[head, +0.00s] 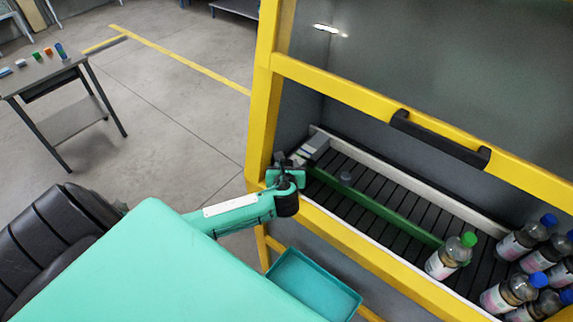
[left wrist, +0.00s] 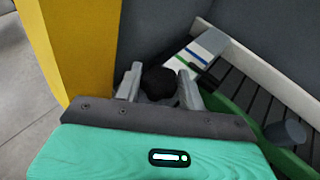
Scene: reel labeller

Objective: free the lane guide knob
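The green lane guide (head: 385,212) runs lengthwise over the dark slatted conveyor in the head view. It also shows at the right of the left wrist view (left wrist: 238,118). A round black knob (left wrist: 159,81) sits between the two fingers of my left gripper (left wrist: 161,78) in the left wrist view. The fingers stand on either side of it, close to its sides; whether they press on it is unclear. In the head view my left gripper (head: 287,172) is at the guide's near-left end, by the yellow frame, and hides the knob. My right gripper is out of view.
A grey cylinder (head: 346,177) stands by the guide. A green-capped bottle (head: 450,257) stands near its far end, with several blue-capped bottles (head: 525,238) at right. The yellow frame (head: 262,125) borders the opening. A teal tray (head: 312,284) lies below.

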